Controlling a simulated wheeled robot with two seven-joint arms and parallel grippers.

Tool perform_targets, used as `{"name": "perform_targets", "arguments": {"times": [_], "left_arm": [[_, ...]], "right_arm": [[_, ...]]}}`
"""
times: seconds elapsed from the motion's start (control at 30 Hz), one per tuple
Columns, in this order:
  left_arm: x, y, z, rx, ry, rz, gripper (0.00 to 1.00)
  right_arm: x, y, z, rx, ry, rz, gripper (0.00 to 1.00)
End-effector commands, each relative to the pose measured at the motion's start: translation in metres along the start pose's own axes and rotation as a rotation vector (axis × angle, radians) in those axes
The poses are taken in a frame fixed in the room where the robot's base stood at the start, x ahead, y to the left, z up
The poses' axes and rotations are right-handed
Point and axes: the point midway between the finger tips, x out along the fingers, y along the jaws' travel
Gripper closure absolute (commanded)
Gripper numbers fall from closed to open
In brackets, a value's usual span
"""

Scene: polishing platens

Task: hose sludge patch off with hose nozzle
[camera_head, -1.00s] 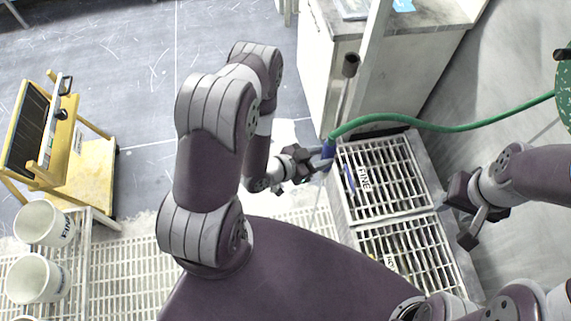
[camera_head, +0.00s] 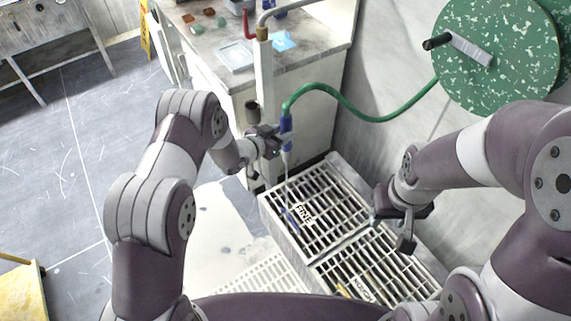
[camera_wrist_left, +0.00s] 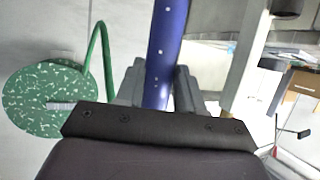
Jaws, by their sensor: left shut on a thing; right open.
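In the left wrist view the blue nozzle (camera_wrist_left: 167,50) runs between the closed fingers (camera_wrist_left: 157,88). A green hose (camera_head: 350,108) leads from its top to the reel. A thin pale streak drops from its tip towards the FINE rack (camera_head: 325,205); I cannot tell whether it is water. My right gripper (camera_head: 392,228) is open and empty over the racks' right side.
A green speckled hose reel (camera_head: 500,50) is at upper right. A cabinet with a cluttered grey top (camera_head: 230,55) and a pale post (camera_head: 264,80) stand behind the nozzle. A second rack marked COARSE (camera_head: 375,270) adjoins. Open floor (camera_head: 75,140) lies left.

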Motion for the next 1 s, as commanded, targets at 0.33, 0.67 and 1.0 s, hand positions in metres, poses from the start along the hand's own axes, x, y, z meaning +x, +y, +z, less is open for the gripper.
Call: {"name": "perform_targets", "arguments": {"times": [0.33,0.67,1.0], "left_arm": [[0.052,-0.087,-0.055,0.007,0.004,-0.003,1.0],[0.075,-0.125,-0.079,0.003,0.0,-0.001,1.0],[0.075,-0.123,-0.079,0.001,-0.001,0.002,1.0]], "right_arm": [[0.019,0.0,0.002,0.0,0.0,0.0,0.57],[0.013,0.0,0.002,0.0,0.0,0.0,0.57],[0.014,0.0,0.002,0.0,0.0,0.0,0.57]]}}
